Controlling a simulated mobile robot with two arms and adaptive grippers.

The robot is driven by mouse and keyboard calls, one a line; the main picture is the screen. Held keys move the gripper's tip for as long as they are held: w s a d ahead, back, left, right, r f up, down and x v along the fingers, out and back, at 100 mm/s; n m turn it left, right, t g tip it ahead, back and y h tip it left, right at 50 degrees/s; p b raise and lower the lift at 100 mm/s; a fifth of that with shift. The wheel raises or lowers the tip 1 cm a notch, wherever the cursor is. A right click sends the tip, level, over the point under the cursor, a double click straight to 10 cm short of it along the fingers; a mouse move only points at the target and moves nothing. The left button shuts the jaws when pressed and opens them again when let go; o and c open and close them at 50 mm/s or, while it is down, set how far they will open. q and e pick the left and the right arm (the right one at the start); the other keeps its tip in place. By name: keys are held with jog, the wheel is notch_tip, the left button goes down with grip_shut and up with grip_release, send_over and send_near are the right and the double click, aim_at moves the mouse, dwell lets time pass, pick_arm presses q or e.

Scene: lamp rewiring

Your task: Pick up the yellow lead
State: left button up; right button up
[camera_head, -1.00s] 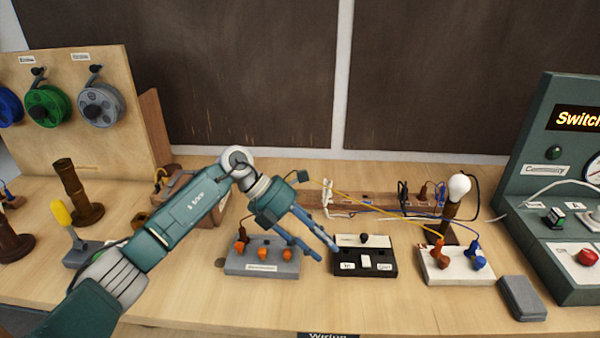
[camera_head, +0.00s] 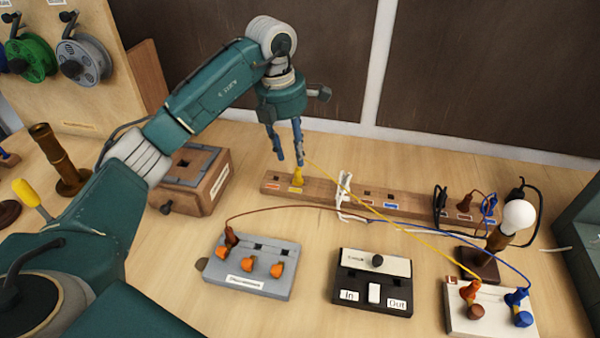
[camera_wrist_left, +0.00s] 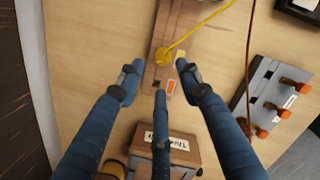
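The yellow lead has a yellow plug (camera_head: 297,177) standing at the left end of the wooden socket strip (camera_head: 333,189). Its thin yellow cable (camera_head: 400,219) runs right to the white lamp block (camera_head: 490,309). My left gripper (camera_head: 287,158) points down just above the yellow plug, its blue fingers spread and nothing held. In the left wrist view the plug (camera_wrist_left: 163,56) lies just beyond the spread fingertips, roughly between two of them. I cannot tell whether a finger touches it. My right gripper is not in view.
A wooden box (camera_head: 200,185) stands left of the strip. In front are a grey block with orange knobs (camera_head: 252,265) and a black switch block (camera_head: 372,281). A white clip (camera_head: 344,193) and a red-brown cable (camera_head: 330,208) are near the strip. The lamp bulb (camera_head: 518,216) stands right.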

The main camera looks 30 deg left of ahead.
aim_at(297, 169)
pick_arm(q)
notch_tip(297, 169, down, 2)
jog(key=shift+w+f, duration=0.1)
jog(key=f, duration=0.1)
jog(key=f+p, duration=0.1)
jog(key=f, duration=0.1)
jog(key=d+f+p, duration=0.1)
jog(key=shift+w+f, duration=0.2)
jog(key=shift+f, duration=0.15)
jog(key=shift+w+f, duration=0.1)
jog(key=shift+f, duration=0.25)
jog(key=shift+c, duration=0.5)
grip_shut()
